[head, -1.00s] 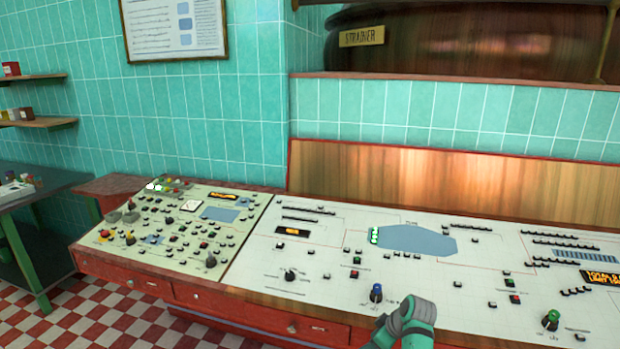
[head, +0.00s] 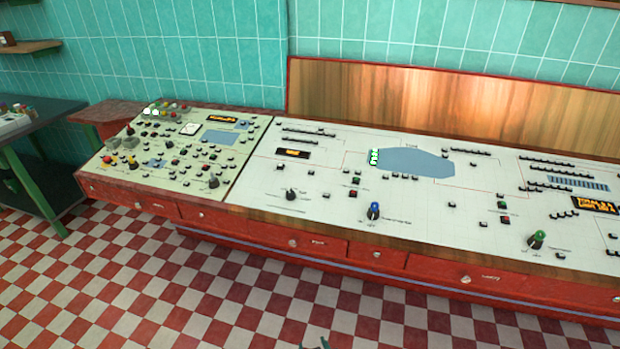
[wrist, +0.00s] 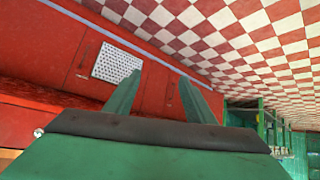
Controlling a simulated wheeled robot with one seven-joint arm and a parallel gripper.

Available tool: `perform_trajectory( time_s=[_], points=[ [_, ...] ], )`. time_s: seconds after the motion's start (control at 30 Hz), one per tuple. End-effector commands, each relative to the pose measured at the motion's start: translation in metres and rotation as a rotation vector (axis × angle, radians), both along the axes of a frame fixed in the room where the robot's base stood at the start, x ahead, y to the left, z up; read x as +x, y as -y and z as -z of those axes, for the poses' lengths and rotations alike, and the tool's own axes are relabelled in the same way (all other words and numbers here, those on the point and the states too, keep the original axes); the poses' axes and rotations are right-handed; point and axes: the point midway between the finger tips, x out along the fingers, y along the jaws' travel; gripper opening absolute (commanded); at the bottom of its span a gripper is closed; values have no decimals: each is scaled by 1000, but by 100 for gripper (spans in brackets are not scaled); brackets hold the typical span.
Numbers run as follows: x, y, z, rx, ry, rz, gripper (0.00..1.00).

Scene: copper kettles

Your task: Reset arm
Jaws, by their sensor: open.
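My gripper (wrist: 155,92) shows in the wrist view as two green fingers spread apart, open and empty. Behind the fingers are the red front of the control desk (wrist: 40,60) and the checkered floor. In the head view only a small dark green tip, likely of my arm, shows at the bottom edge. The control desk (head: 330,225) stands across the head view with a white panel of knobs, buttons and small displays, apart from that tip.
A blue knob (head: 374,210) and a green knob (head: 537,240) stand up from the desk panel. A dark table (head: 45,115) with green legs is at the left. The red and white checkered floor (head: 200,290) in front of the desk is clear. A perforated white plate (wrist: 117,62) is on the red front.

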Motion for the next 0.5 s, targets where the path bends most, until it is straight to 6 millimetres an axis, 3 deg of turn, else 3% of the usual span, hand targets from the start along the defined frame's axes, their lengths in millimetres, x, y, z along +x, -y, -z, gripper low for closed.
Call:
perform_trajectory(
  time_s=[0.03, 0.23, 0.5],
  points=[
    [-21, -6, 4, 6, 9, 21, 50],
    [-88, -17, -4, 26, 77, 107, 50],
    [-178, -20, -39, 48, 175, 198, 50]
  ],
)
